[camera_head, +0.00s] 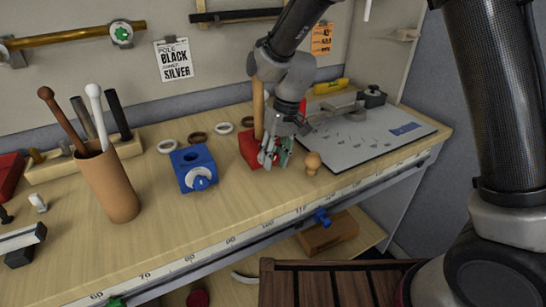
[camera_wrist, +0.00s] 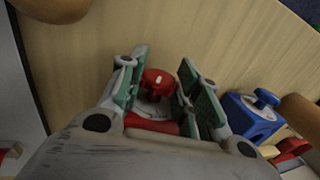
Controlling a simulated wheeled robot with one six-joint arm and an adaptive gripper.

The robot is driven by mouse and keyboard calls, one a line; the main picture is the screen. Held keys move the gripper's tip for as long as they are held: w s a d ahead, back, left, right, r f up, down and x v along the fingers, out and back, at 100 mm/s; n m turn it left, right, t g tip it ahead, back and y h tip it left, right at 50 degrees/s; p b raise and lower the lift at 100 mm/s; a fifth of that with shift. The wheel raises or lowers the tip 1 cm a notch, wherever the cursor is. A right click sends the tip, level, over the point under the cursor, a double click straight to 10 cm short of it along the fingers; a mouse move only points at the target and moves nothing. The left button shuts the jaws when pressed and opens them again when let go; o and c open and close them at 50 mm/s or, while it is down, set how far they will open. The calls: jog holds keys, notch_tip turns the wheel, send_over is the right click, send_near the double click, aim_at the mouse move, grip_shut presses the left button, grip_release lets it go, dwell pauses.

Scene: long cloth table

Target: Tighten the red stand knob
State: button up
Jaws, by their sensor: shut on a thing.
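The red stand (camera_head: 247,148) sits on the wooden table with a wooden pole (camera_head: 258,108) upright in it. My gripper (camera_head: 271,155) is at the stand's front right side, with its green-padded fingers low over the table. In the wrist view the red stand knob (camera_wrist: 158,80), with a small white mark, lies between the two fingers of my gripper (camera_wrist: 162,88), which is shut on it. Part of the red stand's body (camera_wrist: 150,126) shows behind the knob. In the head view the fingers hide the knob.
A blue stand (camera_head: 190,160) with a blue knob is left of the red one. A round wooden piece (camera_head: 312,163) stands close to the right of my gripper. A grey board (camera_head: 365,135) lies farther right. A brown cup (camera_head: 110,185) holding rods stands left. Several rings lie behind.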

jog(key=g+y, duration=0.1)
jog(key=y, duration=0.1)
jog(key=g+y, duration=0.1)
jog(key=y, duration=0.1)
jog(key=g+y, duration=0.1)
jog(key=shift+w+d+f+y, duration=0.2)
jog(key=shift+w+d+y, duration=0.05)
jog(key=shift+d+y, duration=0.15)
jog(key=y, duration=0.1)
jog(key=g+y, duration=0.2)
jog(key=shift+d+f+y, duration=0.1)
jog(key=shift+f+y, duration=0.15)
jog(key=shift+y, duration=0.05)
jog(key=shift+f+g+y, duration=0.1)
jog(key=shift+g+y, duration=0.7)
jog(key=shift+y, duration=0.2)
jog(key=o, duration=1)
jog(key=shift+o, duration=0.2)
